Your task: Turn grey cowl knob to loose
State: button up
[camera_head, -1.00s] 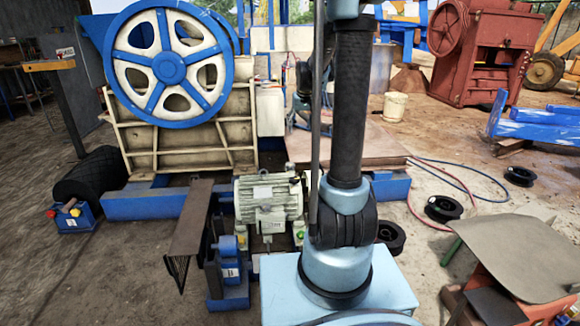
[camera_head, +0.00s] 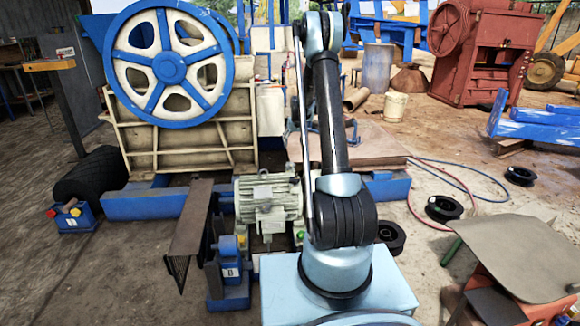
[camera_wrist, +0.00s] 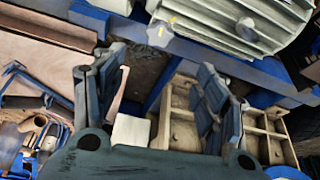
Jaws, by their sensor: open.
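The grey-white motor (camera_head: 268,198) with ribbed sides stands in the middle of the head view, left of my arm. It also shows at the top of the wrist view (camera_wrist: 235,22). A pale grey lobed knob (camera_wrist: 160,34) sits by the motor's left end in the wrist view; it looks like the grey cowl knob, though its setting cannot be read. My gripper (camera_wrist: 163,64) is open, its two dark fingers spread wide with nothing between them. The knob lies beyond the fingertips, apart from them. The knob cannot be made out in the head view.
The crusher's large blue-rimmed flywheel (camera_head: 168,62) and cream ribbed body (camera_head: 190,140) stand behind the motor. A brown guard plate (camera_head: 192,215) and a blue unit marked B (camera_head: 230,272) are at its left. Black cable reels (camera_head: 443,208) lie on the ground to the right.

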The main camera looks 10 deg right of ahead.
aim_at(290, 164)
jog(key=x, duration=1.8)
jog(key=shift+w+f, duration=0.1)
jog(key=shift+w, duration=0.15)
jog(key=c, duration=1.1)
jog(key=shift+o, duration=0.2)
jog(key=shift+a, duration=0.15)
